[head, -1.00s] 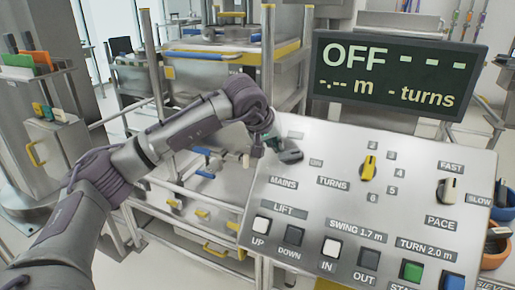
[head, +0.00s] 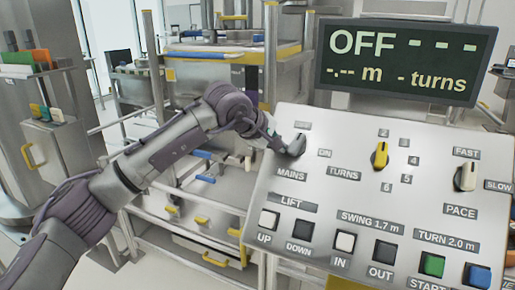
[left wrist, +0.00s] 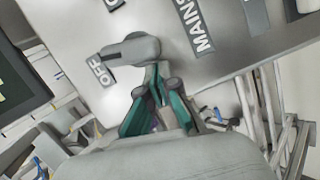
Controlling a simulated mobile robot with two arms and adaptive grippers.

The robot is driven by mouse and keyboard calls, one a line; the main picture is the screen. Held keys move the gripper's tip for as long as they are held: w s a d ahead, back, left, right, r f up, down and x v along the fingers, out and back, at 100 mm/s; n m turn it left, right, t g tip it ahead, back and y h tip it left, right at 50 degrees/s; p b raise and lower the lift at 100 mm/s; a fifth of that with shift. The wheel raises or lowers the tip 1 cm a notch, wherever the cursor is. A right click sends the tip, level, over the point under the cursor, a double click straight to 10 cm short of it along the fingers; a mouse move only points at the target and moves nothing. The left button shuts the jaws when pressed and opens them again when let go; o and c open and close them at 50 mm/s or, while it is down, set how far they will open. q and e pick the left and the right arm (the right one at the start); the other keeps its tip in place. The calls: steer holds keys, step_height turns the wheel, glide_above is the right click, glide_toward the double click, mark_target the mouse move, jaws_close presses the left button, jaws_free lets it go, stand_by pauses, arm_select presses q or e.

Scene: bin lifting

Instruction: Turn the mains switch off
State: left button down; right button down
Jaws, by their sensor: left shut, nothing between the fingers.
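The grey mains switch (head: 297,146) is a knob above the MAINS label at the panel's upper left. In the left wrist view its handle (left wrist: 130,48) points at the OFF label (left wrist: 100,70). The display (head: 395,62) reads OFF. My left gripper (head: 277,143) is at the left side of the switch. In the left wrist view its green-lined fingers (left wrist: 158,88) are shut and empty, their tips against or very close to the switch; contact is unclear. My right gripper is not in view.
The sloped control panel (head: 345,195) also carries a yellow turns knob (head: 380,155), a pace knob (head: 465,176) and push buttons, including a green one (head: 432,264). A steel frame with a drawer and yellow handles (head: 215,258) stands left of the panel.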

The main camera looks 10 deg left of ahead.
arm_select(q)
steer(key=shift+w+d+r, duration=0.1)
steer(key=shift+d, duration=0.15)
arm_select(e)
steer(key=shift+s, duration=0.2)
